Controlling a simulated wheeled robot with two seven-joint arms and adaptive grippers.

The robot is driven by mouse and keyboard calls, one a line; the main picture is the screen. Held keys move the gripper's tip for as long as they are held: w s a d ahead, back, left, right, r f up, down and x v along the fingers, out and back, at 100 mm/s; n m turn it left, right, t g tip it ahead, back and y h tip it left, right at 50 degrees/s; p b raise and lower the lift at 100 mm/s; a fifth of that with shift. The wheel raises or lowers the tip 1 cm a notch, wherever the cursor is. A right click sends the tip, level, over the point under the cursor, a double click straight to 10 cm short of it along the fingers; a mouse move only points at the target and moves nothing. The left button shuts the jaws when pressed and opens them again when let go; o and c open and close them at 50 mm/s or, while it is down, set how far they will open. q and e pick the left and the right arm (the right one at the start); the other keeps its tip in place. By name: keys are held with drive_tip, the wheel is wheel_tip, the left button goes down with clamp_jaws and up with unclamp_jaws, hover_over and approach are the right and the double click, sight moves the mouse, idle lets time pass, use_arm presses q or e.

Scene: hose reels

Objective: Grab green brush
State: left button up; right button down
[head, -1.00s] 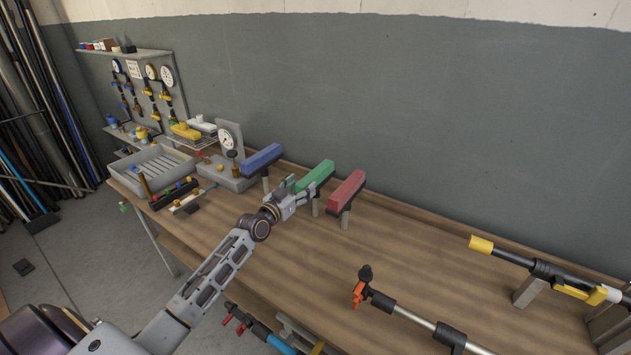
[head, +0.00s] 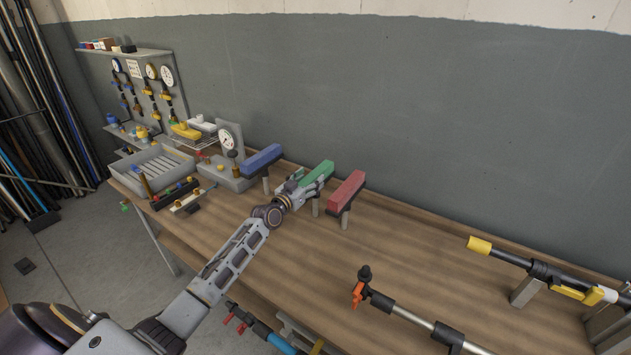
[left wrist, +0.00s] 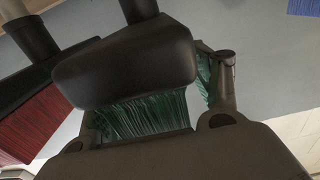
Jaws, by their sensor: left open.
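The green brush (head: 319,173) stands on a short post at the back of the workbench, between a blue one and a red one. In the left wrist view its green bristles (left wrist: 140,117) and dark base fill the middle. My left gripper (head: 299,184) is open at the near left end of the green brush. In the left wrist view the brush shows between its two fingers, and I cannot tell whether they touch it. The gripper hides part of the brush and its post. My right gripper is not in view.
The blue brush (head: 262,159) is close on the left and the red brush (head: 347,190) close on the right. A grey tray (head: 140,182) and gauge fittings stand farther left. Lances with black and orange fittings (head: 363,289) lie to the right. The bench's middle is clear.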

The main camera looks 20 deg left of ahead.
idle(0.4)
use_arm(q)
drive_tip(key=c, duration=1.3)
